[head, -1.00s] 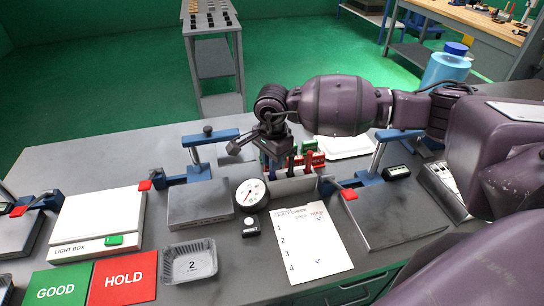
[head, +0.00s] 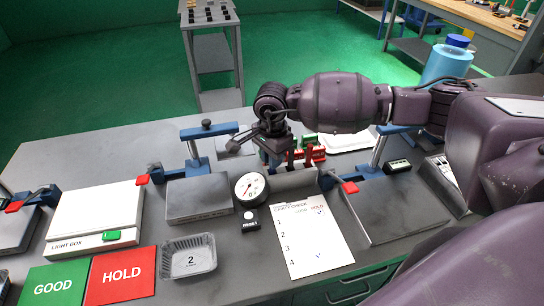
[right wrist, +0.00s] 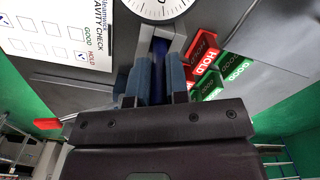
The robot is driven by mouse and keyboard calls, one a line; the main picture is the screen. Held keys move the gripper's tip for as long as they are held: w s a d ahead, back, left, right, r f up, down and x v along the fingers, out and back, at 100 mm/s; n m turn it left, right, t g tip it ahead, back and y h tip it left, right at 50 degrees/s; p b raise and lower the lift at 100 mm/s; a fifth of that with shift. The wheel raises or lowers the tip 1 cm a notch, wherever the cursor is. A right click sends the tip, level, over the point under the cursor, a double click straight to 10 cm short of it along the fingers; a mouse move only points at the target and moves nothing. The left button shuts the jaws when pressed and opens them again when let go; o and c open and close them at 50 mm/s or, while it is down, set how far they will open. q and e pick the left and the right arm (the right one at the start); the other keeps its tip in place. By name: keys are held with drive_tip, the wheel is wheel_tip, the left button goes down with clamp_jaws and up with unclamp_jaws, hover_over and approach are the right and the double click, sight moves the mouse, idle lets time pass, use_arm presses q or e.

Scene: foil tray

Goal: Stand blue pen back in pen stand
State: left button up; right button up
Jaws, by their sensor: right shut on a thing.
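My right gripper (head: 272,150) is low over the back of the bench, behind the round dial. In the right wrist view its two fingers (right wrist: 158,72) are shut on the blue pen (right wrist: 158,52), which runs between them toward a grey block. That grey block (right wrist: 174,32), which looks like the pen stand, is at the pen's far end. I cannot tell whether the pen tip is inside it or only in front of it. In the head view the grey stand (head: 292,182) is just below the gripper, and the pen is mostly hidden. My left gripper is out of view.
Red and green HOLD and GOOD stamps (right wrist: 204,56) stand close beside the fingers. The dial gauge (head: 250,186) is near the stand. A check sheet (head: 310,240) and a foil tray (head: 188,257) lie in front. Clamp stations (head: 395,208) stand to either side.

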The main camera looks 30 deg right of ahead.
drive_tip(key=shift+f, duration=0.3)
drive_tip(key=o, duration=0.8)
drive_tip(key=shift+r, duration=0.1)
drive_tip(key=shift+r+p, duration=0.6)
drive_tip(key=shift+r, duration=0.9)
drive_tip(key=shift+r+p, duration=0.65)
drive_tip(key=shift+r, duration=0.85)
